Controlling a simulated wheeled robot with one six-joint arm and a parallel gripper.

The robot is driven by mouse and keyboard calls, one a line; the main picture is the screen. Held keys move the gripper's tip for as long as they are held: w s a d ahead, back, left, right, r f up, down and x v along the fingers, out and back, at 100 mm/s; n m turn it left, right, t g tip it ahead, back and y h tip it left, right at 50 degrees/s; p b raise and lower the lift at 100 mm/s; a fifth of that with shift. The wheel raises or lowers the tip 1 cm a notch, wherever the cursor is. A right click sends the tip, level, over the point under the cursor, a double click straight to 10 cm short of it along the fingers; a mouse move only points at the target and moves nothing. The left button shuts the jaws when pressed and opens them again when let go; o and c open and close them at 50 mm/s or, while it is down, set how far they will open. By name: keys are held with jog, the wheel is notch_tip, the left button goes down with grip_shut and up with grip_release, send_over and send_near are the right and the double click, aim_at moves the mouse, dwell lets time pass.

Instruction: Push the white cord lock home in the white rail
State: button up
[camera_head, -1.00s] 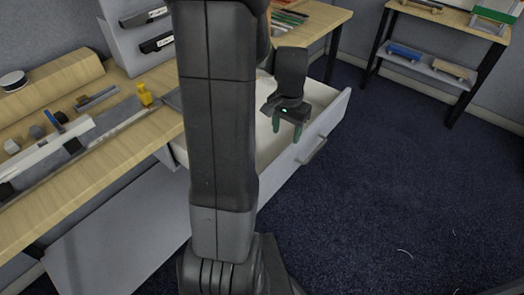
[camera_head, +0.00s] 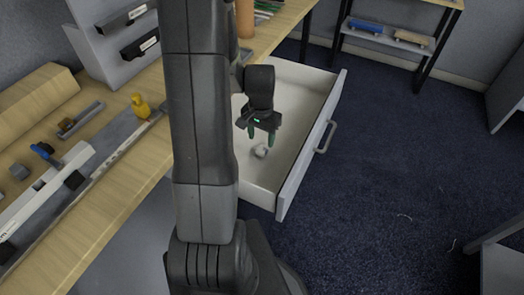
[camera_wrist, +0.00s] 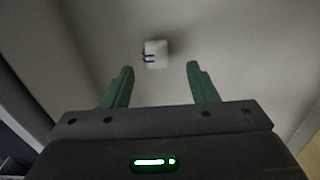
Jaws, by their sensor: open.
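A small white piece with blue marks, which looks like the white cord lock (camera_head: 261,151), lies on the floor of the open drawer. It also shows in the wrist view (camera_wrist: 156,54), just beyond the fingertips and between their lines. My gripper (camera_head: 263,138) points down into the drawer above it; its green fingers are apart with nothing between them in the wrist view (camera_wrist: 160,68). A long white bar, seemingly the white rail (camera_head: 48,189), lies on the table at the left, with a black block on it.
The drawer (camera_head: 308,150) stands pulled out, its walls around my gripper. On the table are a yellow object (camera_head: 140,106), a blue-handled tool (camera_head: 45,153) and a grey block (camera_head: 19,171). A shelf (camera_head: 390,40) stands at the back. The dark floor at right is mostly free.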

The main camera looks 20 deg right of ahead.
aim_at(262, 148)
jog(key=shift+s+d+f, duration=0.1)
jog(key=shift+s+f, duration=0.05)
jog(key=shift+f, duration=2.2)
jog(key=shift+c, duration=0.2)
jog(key=c, duration=1)
